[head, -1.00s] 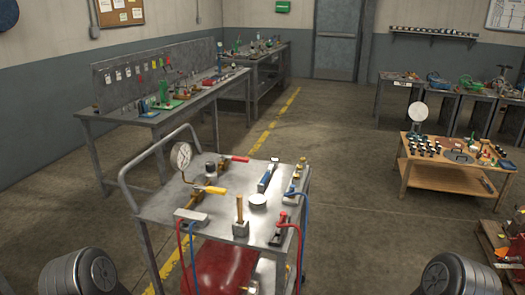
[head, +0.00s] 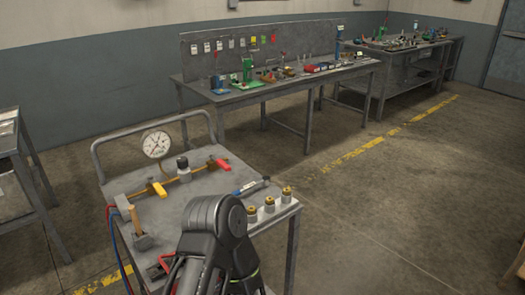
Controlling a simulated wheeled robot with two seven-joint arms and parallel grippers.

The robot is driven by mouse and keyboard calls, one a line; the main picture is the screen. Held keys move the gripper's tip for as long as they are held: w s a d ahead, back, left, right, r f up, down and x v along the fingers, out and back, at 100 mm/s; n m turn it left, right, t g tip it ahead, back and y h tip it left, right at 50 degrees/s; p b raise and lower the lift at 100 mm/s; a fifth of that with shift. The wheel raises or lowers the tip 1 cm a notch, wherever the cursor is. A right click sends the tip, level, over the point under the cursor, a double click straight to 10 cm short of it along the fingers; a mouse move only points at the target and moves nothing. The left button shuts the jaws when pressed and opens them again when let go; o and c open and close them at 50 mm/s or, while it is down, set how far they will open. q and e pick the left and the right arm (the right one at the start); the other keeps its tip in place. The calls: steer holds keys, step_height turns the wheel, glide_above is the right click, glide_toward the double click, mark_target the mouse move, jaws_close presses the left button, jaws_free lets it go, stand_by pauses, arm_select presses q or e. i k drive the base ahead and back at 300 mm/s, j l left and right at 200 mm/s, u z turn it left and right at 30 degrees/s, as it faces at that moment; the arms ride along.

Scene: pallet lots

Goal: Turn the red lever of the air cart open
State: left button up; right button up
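The air cart (head: 203,208) is a grey metal cart at the lower left of the head view. The red lever (head: 219,165) sits at the right end of a brass pipe (head: 201,172) on its top. A yellow lever (head: 157,188) is on the pipe's left part, below a round white gauge (head: 156,144). One of my dark arm links covers the cart's front middle; I cannot tell which arm it is. It is apart from the red lever in the picture. Neither gripper's fingertips can be made out. The cart's lower front is partly hidden.
A wooden-handled tool (head: 136,222), a blue-and-grey tool (head: 251,186) and brass-topped fittings (head: 269,204) stand on the cart. A bent rail edges its back. A workbench (head: 275,91) stands behind, another table (head: 14,160) at left.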

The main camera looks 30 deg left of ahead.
mark_target(219, 162)
steer(key=i+l, duration=0.1)
steer(key=i, duration=0.65)
steer(key=i+u, duration=0.15)
steer(key=i, duration=0.6)
steer(key=i+j, duration=0.25)
steer(key=i, duration=0.05)
